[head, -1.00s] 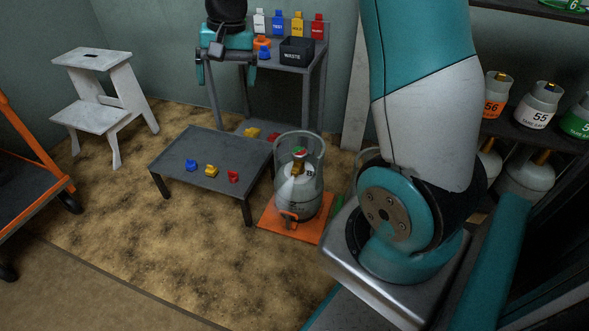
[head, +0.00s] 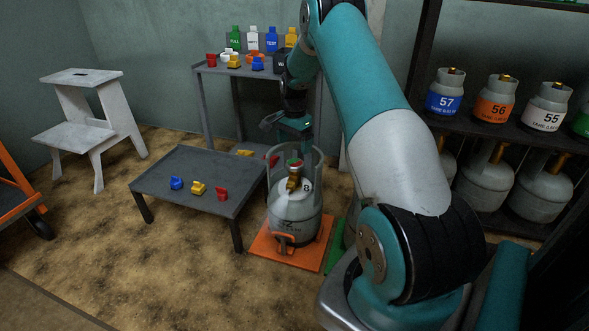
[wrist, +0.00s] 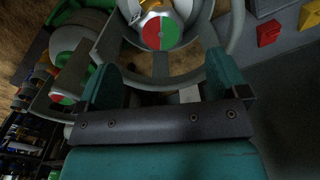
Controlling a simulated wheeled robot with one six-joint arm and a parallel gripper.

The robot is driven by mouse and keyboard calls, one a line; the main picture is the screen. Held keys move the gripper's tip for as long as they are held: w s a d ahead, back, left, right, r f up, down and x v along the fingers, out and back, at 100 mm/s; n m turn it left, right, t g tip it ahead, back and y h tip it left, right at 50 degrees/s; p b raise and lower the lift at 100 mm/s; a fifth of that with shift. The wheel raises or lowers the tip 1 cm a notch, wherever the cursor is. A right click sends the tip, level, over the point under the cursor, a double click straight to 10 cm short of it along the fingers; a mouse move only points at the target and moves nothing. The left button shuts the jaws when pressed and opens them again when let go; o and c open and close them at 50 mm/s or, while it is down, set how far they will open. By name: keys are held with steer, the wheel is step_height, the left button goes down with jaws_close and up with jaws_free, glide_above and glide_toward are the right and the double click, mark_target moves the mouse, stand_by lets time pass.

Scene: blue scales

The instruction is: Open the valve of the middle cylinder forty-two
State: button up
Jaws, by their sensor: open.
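A grey gas cylinder (head: 294,212) with a wire-like guard collar stands upright on an orange base (head: 262,246). Its label shows an 8 at the edge; I cannot read forty-two on it. Its brass valve has a red and green round knob (head: 295,163), which shows at the top of the wrist view (wrist: 161,33). My gripper (head: 293,128) is above the collar, pointing down. In the wrist view my gripper (wrist: 163,80) is open and empty, its teal fingers apart, with the knob beyond the fingertips. I see no contact.
A second cylinder with a red and green knob (wrist: 63,98) shows left in the wrist view, on a green base (head: 336,255). A low grey table (head: 200,165) holds coloured clips. Numbered cylinders fill a dark shelf (head: 480,133) at right. A white step stool (head: 85,120) stands left.

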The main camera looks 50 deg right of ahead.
mark_target(294, 163)
step_height(294, 163, down, 8)
steer(key=b, duration=0.3)
steer(key=shift+r, duration=0.25)
steer(key=c, duration=0.9)
